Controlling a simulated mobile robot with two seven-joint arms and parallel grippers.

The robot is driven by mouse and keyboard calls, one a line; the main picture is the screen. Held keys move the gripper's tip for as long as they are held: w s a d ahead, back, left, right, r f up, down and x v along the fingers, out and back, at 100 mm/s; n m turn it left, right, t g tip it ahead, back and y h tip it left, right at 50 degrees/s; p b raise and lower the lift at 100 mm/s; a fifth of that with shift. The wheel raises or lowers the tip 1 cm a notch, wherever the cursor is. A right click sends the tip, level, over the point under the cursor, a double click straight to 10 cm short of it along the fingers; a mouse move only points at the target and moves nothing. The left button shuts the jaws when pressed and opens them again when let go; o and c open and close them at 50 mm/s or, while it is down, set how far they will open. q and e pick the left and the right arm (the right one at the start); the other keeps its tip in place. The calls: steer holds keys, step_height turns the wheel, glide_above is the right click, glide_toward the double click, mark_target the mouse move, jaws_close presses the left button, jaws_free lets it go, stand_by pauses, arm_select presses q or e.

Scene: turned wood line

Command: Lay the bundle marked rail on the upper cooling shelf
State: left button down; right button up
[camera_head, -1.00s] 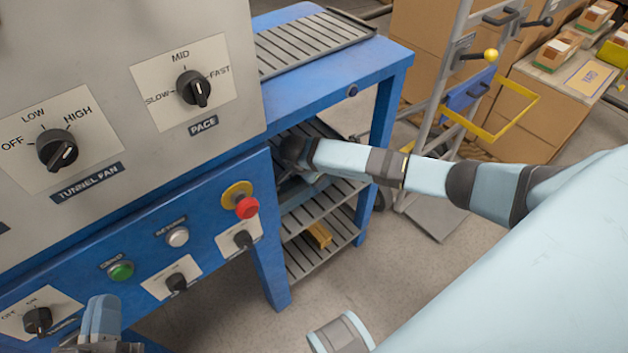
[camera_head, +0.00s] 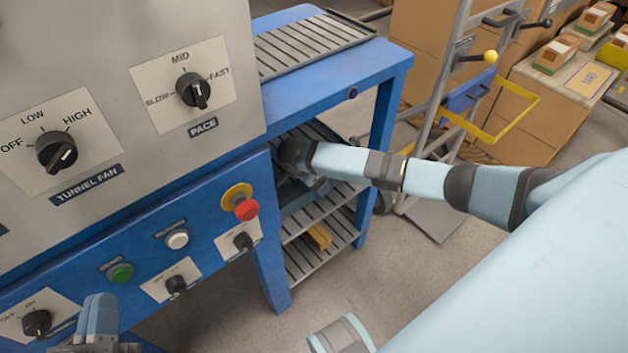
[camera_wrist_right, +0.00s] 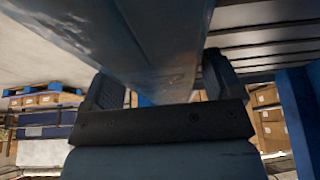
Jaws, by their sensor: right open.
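The upper cooling shelf (camera_head: 322,207) is a slatted grey shelf inside the blue frame. My right arm reaches in over it; its gripper is mostly hidden in the head view behind my wrist.
The control panel (camera_head: 110,100) with knobs and a red button (camera_head: 246,209) stands close on the left. A blue leg (camera_head: 268,240) bounds the shelves. A hand truck (camera_head: 440,130) and cartons (camera_head: 530,110) stand behind. The floor at centre is clear.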

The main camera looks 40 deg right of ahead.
arm_select(q)
steer(key=f+g+y+p, duration=0.1)
steer(key=f, duration=0.1)
steer(key=a+f+g+y, duration=0.1)
steer(key=f, duration=0.1)
steer(key=shift+w+a+f+p, duration=0.1)
steer(key=shift+a+f+p, duration=0.1)
steer(key=shift+f+p, duration=0.15)
arm_select(e)
steer(key=v, duration=0.6)
steer(key=shift+a+r, duration=0.1)
steer(key=shift+r, duration=0.25)
arm_select(q)
steer(key=shift+r, duration=0.1)
arm_select(e)
steer(key=shift+f, duration=0.1)
